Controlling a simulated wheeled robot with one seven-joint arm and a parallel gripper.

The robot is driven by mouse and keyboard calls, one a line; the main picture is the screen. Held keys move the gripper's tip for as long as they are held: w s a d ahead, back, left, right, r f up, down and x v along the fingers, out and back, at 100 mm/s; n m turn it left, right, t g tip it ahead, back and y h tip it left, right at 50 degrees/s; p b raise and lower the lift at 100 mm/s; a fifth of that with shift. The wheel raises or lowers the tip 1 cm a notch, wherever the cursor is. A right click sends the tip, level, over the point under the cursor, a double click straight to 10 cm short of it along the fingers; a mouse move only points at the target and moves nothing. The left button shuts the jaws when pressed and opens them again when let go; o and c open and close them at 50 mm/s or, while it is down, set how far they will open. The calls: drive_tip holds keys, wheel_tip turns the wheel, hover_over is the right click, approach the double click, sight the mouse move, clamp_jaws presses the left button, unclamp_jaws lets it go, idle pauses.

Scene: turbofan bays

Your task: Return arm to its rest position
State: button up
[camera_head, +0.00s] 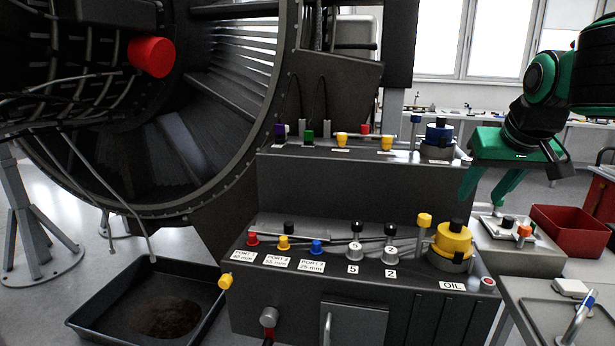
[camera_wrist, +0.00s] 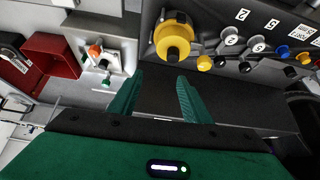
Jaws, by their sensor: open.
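My gripper (camera_head: 490,186) is green and hangs at the right of the head view, at the right end of the dark stepped console (camera_head: 330,200). Its two fingers point down and stand apart with nothing between them. In the wrist view my gripper (camera_wrist: 158,92) also shows open and empty, with the dark console face behind the fingers. The yellow oil cap (camera_head: 453,240) is on the lower console step, below and left of the fingers. It also shows in the wrist view (camera_wrist: 173,40), beyond the fingertips. I see no contact between the fingers and anything.
A red bin (camera_head: 570,231) and a small white tray with an orange-topped part (camera_head: 524,232) stand right of the console. A blue cap (camera_head: 438,134) is on the upper step, close left of my gripper. A turbofan casing (camera_head: 285,60) fills the left. A black drip tray (camera_head: 95,300) lies on the floor.

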drive_tip(key=s+d+f+m+g, duration=0.2)
drive_tip(key=s+d+f+g, duration=0.1)
drive_tip(key=s+f, duration=0.7)
drive_tip(key=s+d+f+m+g+y, duration=0.1)
drive_tip(key=s+d+f+m+g, duration=0.1)
drive_tip(key=s+f, duration=0.8)
drive_tip(key=s+d+g, duration=0.1)
drive_tip(key=s, duration=0.5)
drive_tip(key=shift+s+d+m+g, duration=0.15)
drive_tip(key=shift+d+m+g, duration=0.15)
drive_tip(key=shift+m, duration=0.1)
drive_tip(key=shift+w+f, duration=0.25)
drive_tip(key=shift+w, duration=0.35)
